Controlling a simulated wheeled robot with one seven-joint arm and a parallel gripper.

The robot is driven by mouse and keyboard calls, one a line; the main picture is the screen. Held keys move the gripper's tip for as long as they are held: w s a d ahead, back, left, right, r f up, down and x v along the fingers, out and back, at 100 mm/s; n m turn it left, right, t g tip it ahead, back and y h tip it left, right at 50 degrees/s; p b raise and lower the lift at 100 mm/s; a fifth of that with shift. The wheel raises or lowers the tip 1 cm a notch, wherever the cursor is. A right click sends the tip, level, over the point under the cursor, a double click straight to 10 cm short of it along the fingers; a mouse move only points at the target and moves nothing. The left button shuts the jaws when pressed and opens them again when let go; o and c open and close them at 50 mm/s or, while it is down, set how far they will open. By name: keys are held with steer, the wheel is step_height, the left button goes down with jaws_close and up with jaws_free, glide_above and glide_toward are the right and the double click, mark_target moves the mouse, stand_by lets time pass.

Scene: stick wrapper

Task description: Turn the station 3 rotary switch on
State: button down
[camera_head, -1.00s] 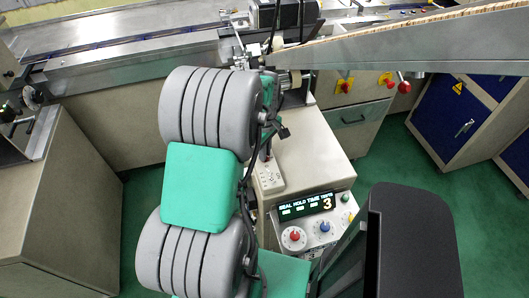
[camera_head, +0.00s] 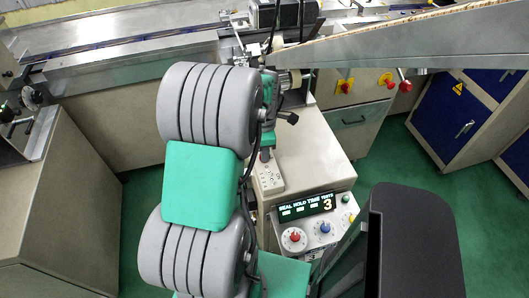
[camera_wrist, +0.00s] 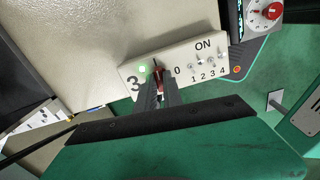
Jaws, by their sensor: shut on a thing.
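The station 3 switch panel (camera_wrist: 205,68) is a pale plate marked with a large 3, a 0 and ON. The red rotary switch (camera_wrist: 158,74) sits near its left end, between a lit green lamp (camera_wrist: 143,69) and the 0. My gripper (camera_wrist: 158,84) is shut on the red switch, a finger on each side, which partly hides it. Several small toggles marked 1 to 4 (camera_wrist: 210,62) are to the right of it, with an orange lamp (camera_wrist: 237,69) at the end. In the head view the panel (camera_head: 270,180) shows just right of my arm.
A control box (camera_head: 318,238) with a lit display (camera_head: 306,207), a red knob and a blue knob stands beside the panel. A large grey metal chute (camera_head: 420,45) crosses at upper right. Green floor (camera_head: 405,160) is open to the right.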

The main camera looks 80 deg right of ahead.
steer(key=shift+n, duration=0.3)
steer(key=c, duration=1.5)
jaws_free()
steer(key=shift+r, duration=0.1)
step_height(320, 180, up, 8)
steer(key=shift+f+b, duration=0.15)
steer(key=shift+b, duration=0.2)
